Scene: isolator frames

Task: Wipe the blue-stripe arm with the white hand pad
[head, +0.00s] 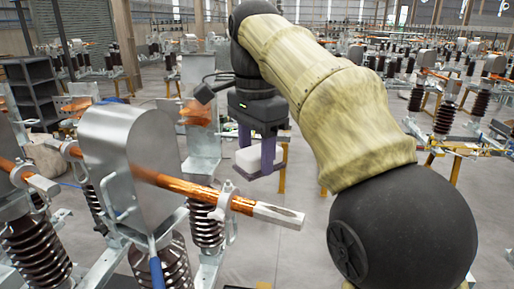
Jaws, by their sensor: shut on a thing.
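My gripper (258,160) hangs from my arm near the middle of the head view, with its purple fingers shut on a white block-like pad (246,158). The pad is held in the air, beyond and above a copper-coloured bar (185,188). This bar runs from a rounded grey metal housing at left to a flat silver tip (278,214). The pad appears apart from the bar. A blue strip (156,275) shows on a part below the housing. I cannot tell whether it marks the blue-stripe arm, and no blue stripe is clear on the copper bar.
The grey metal housing (128,150) stands close at left above ribbed brown insulators (38,250). Another copper bar (14,170) enters at the left edge. Dark shelves (35,95) stand behind. More isolator frames fill the background and right. Grey floor (285,255) is clear below the silver tip.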

